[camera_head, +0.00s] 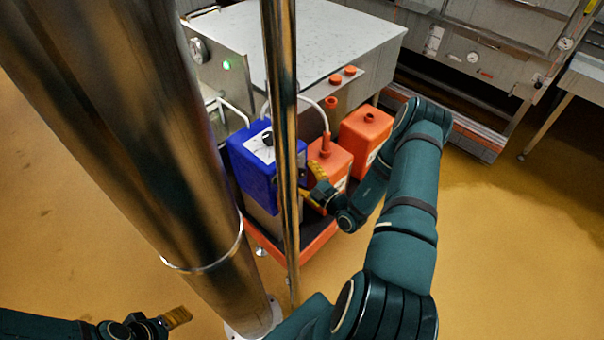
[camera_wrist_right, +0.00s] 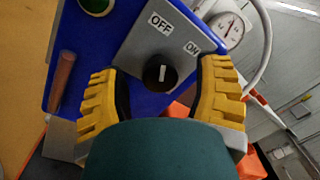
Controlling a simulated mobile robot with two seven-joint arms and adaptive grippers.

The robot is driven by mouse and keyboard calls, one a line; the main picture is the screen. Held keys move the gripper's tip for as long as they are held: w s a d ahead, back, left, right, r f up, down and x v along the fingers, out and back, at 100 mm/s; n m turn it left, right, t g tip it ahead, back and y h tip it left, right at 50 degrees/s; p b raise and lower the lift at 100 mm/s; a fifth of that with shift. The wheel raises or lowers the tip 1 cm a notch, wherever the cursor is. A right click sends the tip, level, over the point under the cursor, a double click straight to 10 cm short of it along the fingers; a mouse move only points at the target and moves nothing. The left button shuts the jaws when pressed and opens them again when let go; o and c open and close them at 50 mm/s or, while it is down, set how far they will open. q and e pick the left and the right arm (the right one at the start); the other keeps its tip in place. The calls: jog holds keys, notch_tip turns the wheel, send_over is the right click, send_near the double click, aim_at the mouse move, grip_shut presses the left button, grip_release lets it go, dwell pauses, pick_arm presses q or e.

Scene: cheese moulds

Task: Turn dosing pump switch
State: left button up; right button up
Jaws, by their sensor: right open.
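The blue dosing pump (camera_head: 247,172) stands on the low orange-edged cart. In the right wrist view its blue housing (camera_wrist_right: 130,28) carries a grey plate with OFF and ON labels. In the head view my right gripper (camera_head: 314,184) is at the pump's right side, partly behind a pole. My left gripper (camera_head: 176,318) is at the lower left, away from the pump.
Orange canisters (camera_head: 364,138) stand right of the pump, close to my right arm. A steel vat (camera_head: 330,40) is behind them. A white hose (camera_head: 313,108) curves over the pump area. The yellow floor (camera_head: 500,260) is clear at right.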

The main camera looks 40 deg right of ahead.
jog(key=s, duration=1.1)
jog(key=shift+d+f, duration=0.25)
jog(key=shift+f, duration=0.1)
dwell(6.5)
